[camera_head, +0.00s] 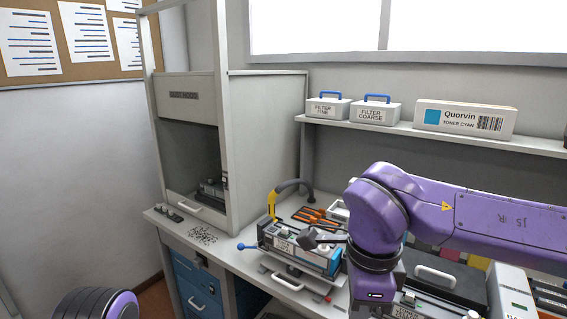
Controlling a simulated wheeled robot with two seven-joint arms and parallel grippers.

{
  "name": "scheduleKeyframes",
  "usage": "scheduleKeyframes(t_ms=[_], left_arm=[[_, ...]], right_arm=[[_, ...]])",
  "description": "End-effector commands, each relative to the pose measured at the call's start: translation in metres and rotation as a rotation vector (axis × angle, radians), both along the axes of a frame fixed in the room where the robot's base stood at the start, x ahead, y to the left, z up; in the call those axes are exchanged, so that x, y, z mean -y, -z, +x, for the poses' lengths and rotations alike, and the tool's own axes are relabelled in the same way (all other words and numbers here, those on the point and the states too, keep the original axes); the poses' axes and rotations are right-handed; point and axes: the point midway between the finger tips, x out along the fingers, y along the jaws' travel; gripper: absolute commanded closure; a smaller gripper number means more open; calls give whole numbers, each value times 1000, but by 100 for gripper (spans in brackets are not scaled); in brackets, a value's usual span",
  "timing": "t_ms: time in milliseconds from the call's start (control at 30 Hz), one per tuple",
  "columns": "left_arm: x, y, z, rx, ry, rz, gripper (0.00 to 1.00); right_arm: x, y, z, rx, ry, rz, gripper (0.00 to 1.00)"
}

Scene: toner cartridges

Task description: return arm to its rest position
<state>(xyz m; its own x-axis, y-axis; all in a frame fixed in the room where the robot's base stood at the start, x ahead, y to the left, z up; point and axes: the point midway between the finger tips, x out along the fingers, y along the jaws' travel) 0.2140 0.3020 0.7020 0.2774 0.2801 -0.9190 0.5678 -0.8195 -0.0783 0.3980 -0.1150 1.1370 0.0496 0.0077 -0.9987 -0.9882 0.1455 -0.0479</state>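My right arm, purple with dark joint rings, comes in from the right edge. Part of the fixture's right side is hidden by the arm.
A grey hood cabinet (268,150) stands on the bench at the left. A shelf (399,128) holds two filter boxes (327,107) (375,112) and a Quorvin toner cyan box (464,120). Orange-handled tools (312,216) lie behind the fixture. A black case (440,283) sits right of my arm.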

Motion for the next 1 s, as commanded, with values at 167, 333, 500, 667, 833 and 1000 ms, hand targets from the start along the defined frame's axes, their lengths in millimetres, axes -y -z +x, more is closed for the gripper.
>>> scheduleKeyframes(t_ms=[167,333,500,667,833,1000], left_arm=[[0,0,0,1,0,0,57],[0,0,0,1,0,0,57],[0,1,0,0,0,0,57],[0,4,0,0,0,0,57],[0,7,0,0,0,0,57],[0,9,0,0,0,0,57]], right_arm=[[0,8,31,166,72,-22,100],[9,39,62,333,111,-103,100],[20,102,87,484,69,-224,100],[33,193,86,577,-103,-338,100],[60,321,25,540,-475,-401,100],[115,410,-83,335,-850,-401,100]])
